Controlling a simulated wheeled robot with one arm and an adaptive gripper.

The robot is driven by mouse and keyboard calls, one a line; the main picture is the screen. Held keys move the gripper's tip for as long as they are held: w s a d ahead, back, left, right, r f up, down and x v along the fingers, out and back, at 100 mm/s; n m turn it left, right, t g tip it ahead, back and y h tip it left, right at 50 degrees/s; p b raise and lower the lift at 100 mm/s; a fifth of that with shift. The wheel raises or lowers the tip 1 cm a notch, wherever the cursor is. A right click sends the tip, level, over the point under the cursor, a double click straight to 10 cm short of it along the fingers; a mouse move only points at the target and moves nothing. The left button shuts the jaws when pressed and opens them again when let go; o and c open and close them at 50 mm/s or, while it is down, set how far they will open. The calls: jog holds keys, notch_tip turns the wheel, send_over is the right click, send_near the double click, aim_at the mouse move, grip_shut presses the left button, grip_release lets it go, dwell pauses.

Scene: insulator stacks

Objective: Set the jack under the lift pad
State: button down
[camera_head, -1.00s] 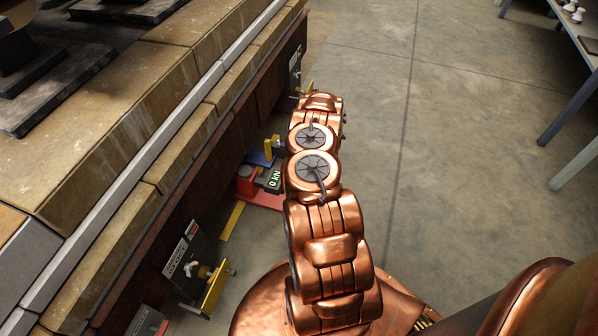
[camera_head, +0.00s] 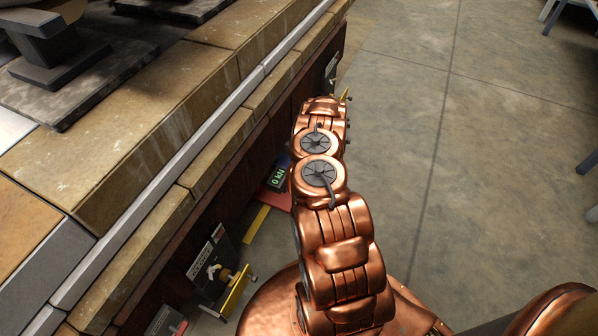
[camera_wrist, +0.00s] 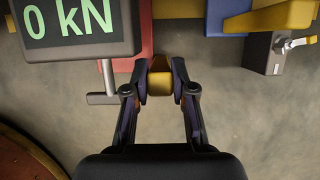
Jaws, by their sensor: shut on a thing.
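The jack shows in the head view as a display (camera_head: 278,177) reading 0 kN above a red base (camera_head: 277,199), close against the stone ledge, which hides part of it. In the wrist view the display (camera_wrist: 77,27) is at the upper left, with a red part (camera_wrist: 141,42) beside it. My gripper (camera_wrist: 160,84) is shut on a small yellow block (camera_wrist: 159,79), apparently the jack's grip. The arm hides the gripper in the head view. I cannot make out the lift pad.
In the wrist view, a blue plate (camera_wrist: 228,14), a yellow bar (camera_wrist: 268,19) and a grey block with a lever (camera_wrist: 277,52) are at the upper right. A yellow-edged bracket (camera_head: 235,291) stands by the wall. Open concrete floor (camera_head: 480,150) lies to the right.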

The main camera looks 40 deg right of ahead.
jog(key=c, duration=1.2)
grip_release()
jog(key=shift+w+a, duration=0.3)
jog(key=shift+w, duration=0.05)
jog(key=shift+c, duration=0.2)
jog(key=shift+o, duration=1.4)
jog(key=shift+s+d, duration=0.1)
jog(key=shift+d, duration=0.05)
jog(key=shift+s, duration=0.1)
jog(key=shift+d+r, duration=0.1)
jog(key=shift+r, duration=0.05)
jog(key=v, duration=1.1)
jog(key=shift+s+r, duration=0.2)
jog(key=shift+r, duration=0.15)
jog(key=shift+s, duration=0.1)
